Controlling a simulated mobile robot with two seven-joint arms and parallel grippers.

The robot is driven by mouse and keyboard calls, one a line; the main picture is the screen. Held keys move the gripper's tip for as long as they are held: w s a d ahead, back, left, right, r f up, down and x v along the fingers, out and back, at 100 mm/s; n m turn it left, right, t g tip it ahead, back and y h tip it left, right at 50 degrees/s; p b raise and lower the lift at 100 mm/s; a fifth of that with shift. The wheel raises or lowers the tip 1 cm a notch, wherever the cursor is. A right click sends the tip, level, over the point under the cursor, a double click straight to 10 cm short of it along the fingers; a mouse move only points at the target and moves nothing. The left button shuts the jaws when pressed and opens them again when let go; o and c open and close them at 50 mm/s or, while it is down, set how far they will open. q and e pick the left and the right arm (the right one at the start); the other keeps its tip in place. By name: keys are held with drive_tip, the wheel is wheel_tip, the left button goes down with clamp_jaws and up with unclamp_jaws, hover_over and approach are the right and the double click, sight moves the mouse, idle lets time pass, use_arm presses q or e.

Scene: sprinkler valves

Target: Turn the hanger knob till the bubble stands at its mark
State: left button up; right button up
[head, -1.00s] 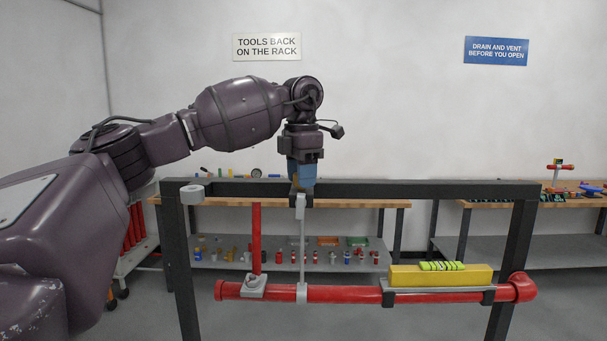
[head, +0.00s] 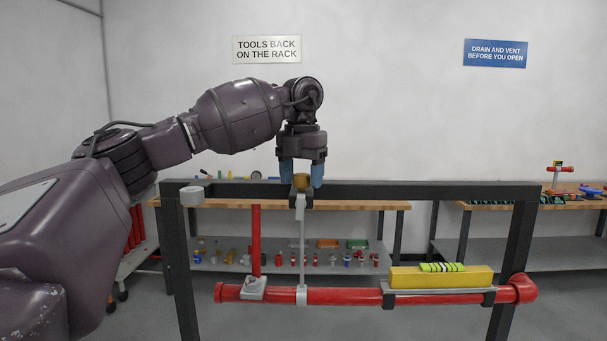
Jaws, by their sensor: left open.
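My left gripper (head: 302,184) points down over the top beam of the dark frame. It is open, with one blue finger on each side of the brass hanger knob (head: 301,180). I cannot tell whether the fingers touch it. Below the knob, the hanger rod (head: 302,240) runs down to a clamp around the red pipe (head: 345,295). A yellow spirit level (head: 440,280) lies along the pipe's right part. Its green vial (head: 441,267) has dark marks; the bubble is too small to place. My right gripper is not in view.
The dark frame (head: 420,190) spans the middle, with a post at each side. A red upright pipe (head: 256,235) stands left of the rod. A bench with small parts (head: 360,204) is behind, and another bench (head: 575,203) at right.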

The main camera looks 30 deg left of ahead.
sight(301, 175)
use_arm(q)
drive_tip(key=shift+r, duration=0.5)
drive_tip(key=shift+r+p, duration=0.45)
drive_tip(key=shift+r, duration=2.55)
drive_tip(key=shift+s+f, duration=0.1)
